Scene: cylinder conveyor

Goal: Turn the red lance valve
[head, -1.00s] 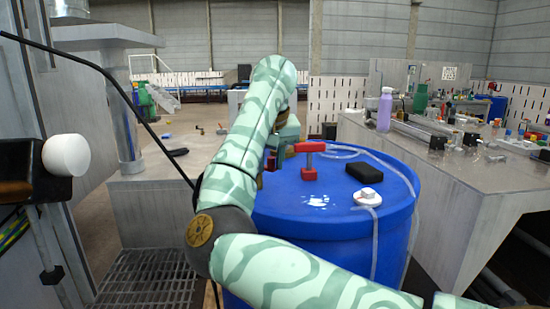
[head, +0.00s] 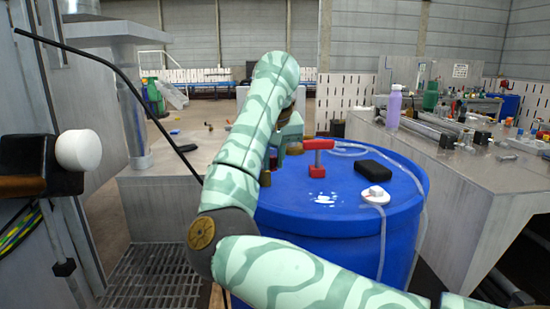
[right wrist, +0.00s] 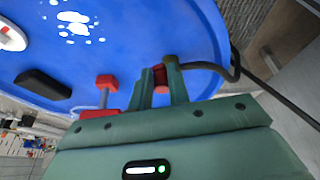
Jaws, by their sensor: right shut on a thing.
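My right gripper (right wrist: 160,84) is at the edge of the blue barrel top, its two green fingers closed around a small red cylindrical piece (right wrist: 161,77). This appears to be the red lance valve, with a black hose running off to the right from beside the fingertips. In the head view my right forearm hides most of the gripper and this piece. My left gripper is not in view.
The blue barrel (head: 330,237) also carries a black box (head: 375,169) and a white fitting (head: 375,194) with a clear tube. A cluttered grey bench (head: 470,190) stands at right. A black fixture with a white knob (head: 78,151) is at left.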

